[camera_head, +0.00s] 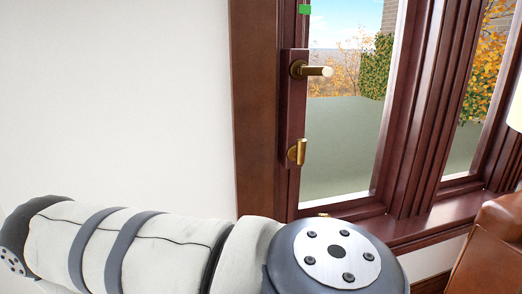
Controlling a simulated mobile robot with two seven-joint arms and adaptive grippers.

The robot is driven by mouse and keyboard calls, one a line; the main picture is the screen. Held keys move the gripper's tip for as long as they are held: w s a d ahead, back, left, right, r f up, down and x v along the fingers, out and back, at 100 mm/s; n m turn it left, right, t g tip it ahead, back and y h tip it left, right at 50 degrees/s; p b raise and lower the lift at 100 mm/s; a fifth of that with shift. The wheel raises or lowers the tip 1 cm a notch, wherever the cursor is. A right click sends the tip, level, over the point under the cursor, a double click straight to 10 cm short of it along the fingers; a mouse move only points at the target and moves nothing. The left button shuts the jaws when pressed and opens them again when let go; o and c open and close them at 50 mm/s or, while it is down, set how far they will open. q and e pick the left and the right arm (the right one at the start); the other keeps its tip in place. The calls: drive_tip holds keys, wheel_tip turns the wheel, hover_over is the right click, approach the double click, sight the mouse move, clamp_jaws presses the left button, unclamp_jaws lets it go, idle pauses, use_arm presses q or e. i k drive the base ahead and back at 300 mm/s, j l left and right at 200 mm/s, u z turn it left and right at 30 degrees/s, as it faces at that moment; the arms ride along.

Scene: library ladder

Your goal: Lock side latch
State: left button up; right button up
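A brass lever handle (312,71) sticks out to the right from the upper part of a dark red-brown plate on the window frame (291,120). Below it on the same plate is a small brass side latch (298,152), which stands roughly upright. My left arm comes in from the left along the bottom, with a large round joint below the window. Neither gripper is in view. Nothing of mine touches the handle or latch.
A green marker (304,9) is on the frame above the handle. A window sill (440,219) runs to the right. A brown leather-like seat (492,245) is at the lower right, with a pale lamp-like shape (516,107) above it. A bare white wall (120,95) fills the left.

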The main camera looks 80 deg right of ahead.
sight(299, 154)
drive_tip(key=z, duration=2.9)
